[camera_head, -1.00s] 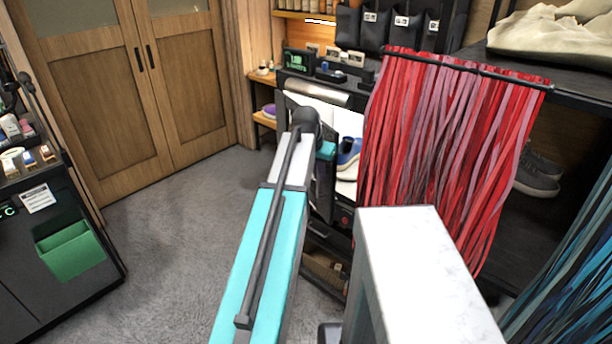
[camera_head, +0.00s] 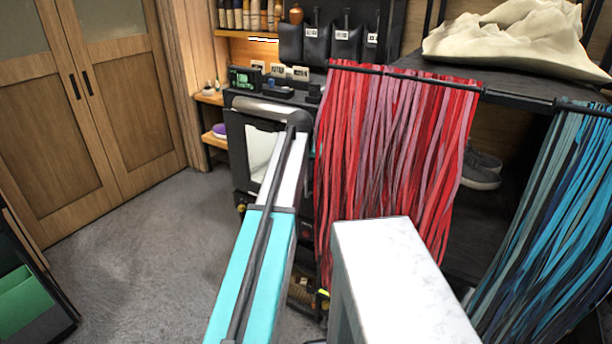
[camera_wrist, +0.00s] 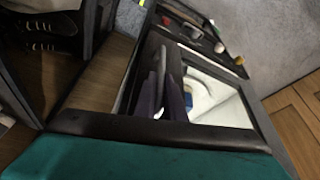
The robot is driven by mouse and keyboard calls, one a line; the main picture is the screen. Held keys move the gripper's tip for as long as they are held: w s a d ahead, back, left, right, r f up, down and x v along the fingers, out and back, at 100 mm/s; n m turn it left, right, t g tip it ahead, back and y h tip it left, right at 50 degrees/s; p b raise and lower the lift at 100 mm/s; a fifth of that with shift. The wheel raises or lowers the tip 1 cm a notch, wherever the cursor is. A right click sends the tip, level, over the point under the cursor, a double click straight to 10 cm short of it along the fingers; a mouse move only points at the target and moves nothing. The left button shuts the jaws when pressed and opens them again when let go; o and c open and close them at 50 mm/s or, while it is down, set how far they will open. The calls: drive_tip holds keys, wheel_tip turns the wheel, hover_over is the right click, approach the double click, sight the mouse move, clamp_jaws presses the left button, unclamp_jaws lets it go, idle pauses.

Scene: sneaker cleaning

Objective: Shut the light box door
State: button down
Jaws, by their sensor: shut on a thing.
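The light box (camera_head: 270,108) stands against the back wall, with a silver bar along its top front. Its door (camera_head: 239,145) has a black frame and a clear window with the white inside behind it. My arm covers the door's right side in the head view, so I cannot tell whether a gap remains. In the wrist view the door's frame (camera_wrist: 252,105) surrounds the window, and a white and blue shoe (camera_wrist: 190,84) shows through it. My gripper (camera_wrist: 165,88) is shut on the door at its dark upright part; the exact contact is unclear. The head view hides the gripper.
A red strip curtain (camera_head: 390,160) hangs from a rail close to the right of my arm, and a blue one (camera_head: 540,220) hangs farther right. A black shelf (camera_head: 490,85) is behind them. Grey floor (camera_head: 140,240) is open at left, before wooden doors (camera_head: 110,90).

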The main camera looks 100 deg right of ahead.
drive_tip(key=shift+s+d+r, duration=0.2)
drive_tip(key=shift+s, duration=0.2)
drive_tip(key=c, duration=2.1)
unclamp_jaws()
drive_tip(key=shift+s, duration=0.1)
drive_tip(key=shift+r, duration=0.1)
drive_tip(key=b+v, duration=0.1)
drive_tip(key=v, duration=0.5)
drive_tip(key=b+v, duration=0.1)
drive_tip(key=v, duration=0.6)
drive_tip(key=shift+w+a+r+b, duration=0.2)
drive_tip(key=shift+w+a+b, duration=0.1)
drive_tip(key=shift+b, duration=0.05)
